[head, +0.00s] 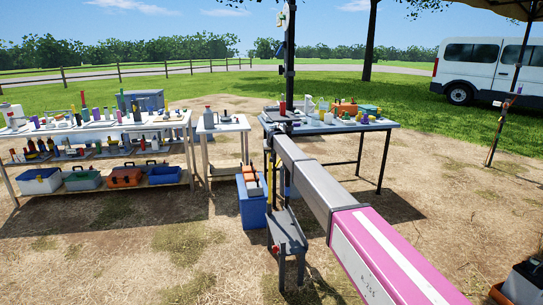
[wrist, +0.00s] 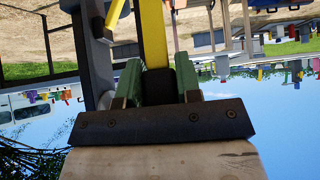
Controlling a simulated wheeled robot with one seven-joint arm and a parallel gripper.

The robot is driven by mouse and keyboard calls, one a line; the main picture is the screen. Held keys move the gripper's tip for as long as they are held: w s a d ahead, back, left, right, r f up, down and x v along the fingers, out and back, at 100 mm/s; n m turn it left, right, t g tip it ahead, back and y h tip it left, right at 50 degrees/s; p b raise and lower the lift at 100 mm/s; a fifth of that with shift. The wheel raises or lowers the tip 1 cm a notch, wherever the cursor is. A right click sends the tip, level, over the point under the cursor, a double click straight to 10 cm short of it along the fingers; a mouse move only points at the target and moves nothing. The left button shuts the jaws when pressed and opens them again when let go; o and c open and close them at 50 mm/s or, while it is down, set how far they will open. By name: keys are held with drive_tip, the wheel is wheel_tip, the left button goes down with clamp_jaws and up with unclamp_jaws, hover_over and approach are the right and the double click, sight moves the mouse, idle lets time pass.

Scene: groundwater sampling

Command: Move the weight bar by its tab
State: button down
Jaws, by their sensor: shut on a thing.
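In the wrist view, which is upside down, my gripper (wrist: 158,80) has its two green-padded fingers closed around a dark block. A long yellow bar (wrist: 153,35) runs from between the fingers toward the top of the picture; I take it for the weight bar with its tab. A dark grey post (wrist: 90,45) stands close beside it on the left. In the head view, a thin yellow strip (head: 270,185) shows beside my arm, above a grey stand (head: 289,235). My gripper and the grip itself are not clear there.
A table (head: 385,124) with several small items stands behind my arm. A small white table (head: 222,125) is left of centre, and a shelf bench (head: 180,180) with bottles and toolboxes is farther left. A blue bin (head: 250,208) sits by the stand. Open dirt lies in front.

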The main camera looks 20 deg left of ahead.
drive_tip(key=shift+w+a+r, duration=0.1)
drive_tip(key=shift+w+r, duration=0.05)
drive_tip(key=shift+w, duration=0.1)
drive_tip(key=c, duration=0.8)
unclamp_jaws()
drive_tip(key=shift+s, duration=0.1)
drive_tip(key=shift+s, duration=0.1)
drive_tip(key=shift+s+d+r, duration=0.15)
drive_tip(key=shift+d+r, duration=0.05)
drive_tip(key=shift+r, duration=0.05)
drive_tip(key=s+d+r, duration=0.1)
drive_tip(key=s+d, duration=0.6)
drive_tip(key=s, duration=0.4)
drive_tip(key=shift+s+r, duration=0.25)
drive_tip(key=shift+r, duration=0.1)
